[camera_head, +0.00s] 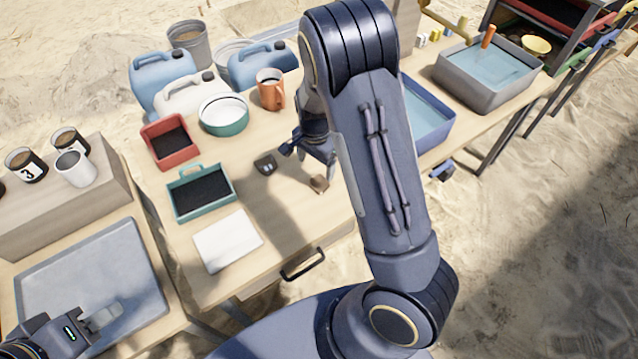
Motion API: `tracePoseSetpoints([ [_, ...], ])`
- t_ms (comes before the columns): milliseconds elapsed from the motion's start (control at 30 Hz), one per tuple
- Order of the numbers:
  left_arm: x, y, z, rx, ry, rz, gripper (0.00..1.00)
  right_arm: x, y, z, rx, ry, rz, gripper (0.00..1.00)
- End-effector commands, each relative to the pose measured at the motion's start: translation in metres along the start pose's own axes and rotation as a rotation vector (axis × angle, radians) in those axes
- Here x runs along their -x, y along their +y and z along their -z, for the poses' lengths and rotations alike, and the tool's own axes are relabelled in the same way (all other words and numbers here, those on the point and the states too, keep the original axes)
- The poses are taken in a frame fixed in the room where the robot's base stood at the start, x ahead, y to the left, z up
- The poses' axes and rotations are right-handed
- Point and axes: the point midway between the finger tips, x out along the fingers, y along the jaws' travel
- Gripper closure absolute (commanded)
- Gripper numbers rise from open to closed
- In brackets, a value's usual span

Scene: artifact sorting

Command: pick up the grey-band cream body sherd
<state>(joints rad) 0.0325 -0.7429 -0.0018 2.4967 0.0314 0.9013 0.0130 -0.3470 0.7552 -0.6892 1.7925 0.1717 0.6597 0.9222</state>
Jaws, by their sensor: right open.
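A small brown-and-cream sherd (319,183) lies on the wooden table, just below my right gripper and close to my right arm. A dark grey piece (265,163) with small light marks lies to its left. I cannot make out a grey band on either, so I cannot tell which is the grey-band cream body sherd. My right gripper (311,153) is open above the table, between and slightly beyond these pieces; my arm hides part of it. My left gripper (102,318) is at the lower left, over the grey tray (135,250); its jaw opening is unclear.
A red bin (170,157), a teal bin (172,204) and a white sheet (227,241) lie left of the pieces. A green-and-white bowl (223,114) and orange mug (270,90) stand behind. A blue basin (428,112) is right of my arm.

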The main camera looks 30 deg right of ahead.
Motion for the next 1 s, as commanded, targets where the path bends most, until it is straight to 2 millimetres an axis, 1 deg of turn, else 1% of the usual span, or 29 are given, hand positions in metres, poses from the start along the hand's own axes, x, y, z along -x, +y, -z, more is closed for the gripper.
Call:
tracePoseSetpoints([
  [33, -0.001, 0.0, 0.0, 0.0, 0.0, 0.0, 0.64, -0.008, 0.001, 0.001, -0.002, 0.0, -0.004, 0.22],
  [233, -0.001, -0.001, -0.001, 0.0, 0.0, 0.0, 0.64, -0.03, 0.004, 0.003, -0.001, -0.002, -0.004, 0.22],
  [400, -0.001, -0.001, 0.0, 0.0, 0.0, 0.0, 0.64, -0.056, 0.007, 0.006, 0.001, -0.003, -0.005, 0.22],
  [500, -0.001, -0.001, -0.001, 0.0, 0.0, 0.0, 0.64, -0.066, 0.006, 0.006, 0.001, -0.003, -0.004, 0.22],
  [600, -0.001, -0.001, -0.001, 0.0, 0.0, 0.0, 0.64, -0.07, 0.006, 0.006, 0.001, -0.002, 0.0, 0.22],
  [767, -0.001, -0.001, -0.001, 0.0, 0.0, 0.0, 0.64, -0.07, 0.006, 0.006, 0.002, -0.002, 0.0, 0.22],
  [800, -0.001, -0.001, -0.001, 0.0, 0.0, 0.0, 0.64, -0.07, 0.006, 0.006, 0.002, -0.002, 0.0, 0.23],
  [867, -0.001, -0.001, -0.001, 0.0, 0.0, 0.0, 0.64, -0.07, 0.006, 0.006, 0.002, -0.002, 0.0, 0.31],
  [1000, -0.001, -0.001, -0.001, 0.0, 0.0, 0.0, 0.64, -0.07, 0.006, 0.006, 0.002, -0.002, 0.0, 0.5],
])
